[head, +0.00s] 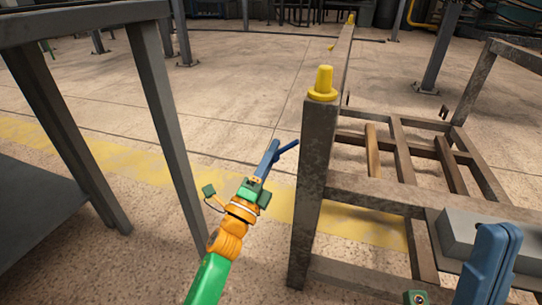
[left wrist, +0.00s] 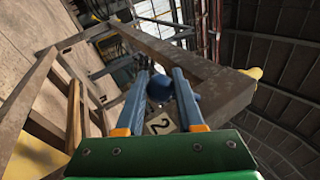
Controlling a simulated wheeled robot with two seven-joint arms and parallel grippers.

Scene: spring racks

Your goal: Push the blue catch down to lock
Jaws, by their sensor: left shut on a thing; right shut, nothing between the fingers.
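My left gripper (head: 271,150) is left of the grey rack post and has its blue fingers shut. A dark blue bar (head: 288,148), probably the catch, sticks out to the right from beside the fingers. In the left wrist view a round blue knob (left wrist: 160,88) sits between the two fingers, with a tag marked "2" (left wrist: 162,125) below it. The knob's contact with each finger is hard to make out, and the catch's mount is hidden. My right gripper (head: 491,252) is at the lower right, its blue fingers together and empty.
The metal rack (head: 309,190) carries a yellow cap (head: 323,84) on its near post. A grey block (head: 462,232) lies on its right side, near my right gripper. A dark table (head: 80,18) stands at the left. Bare floor lies between table and rack.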

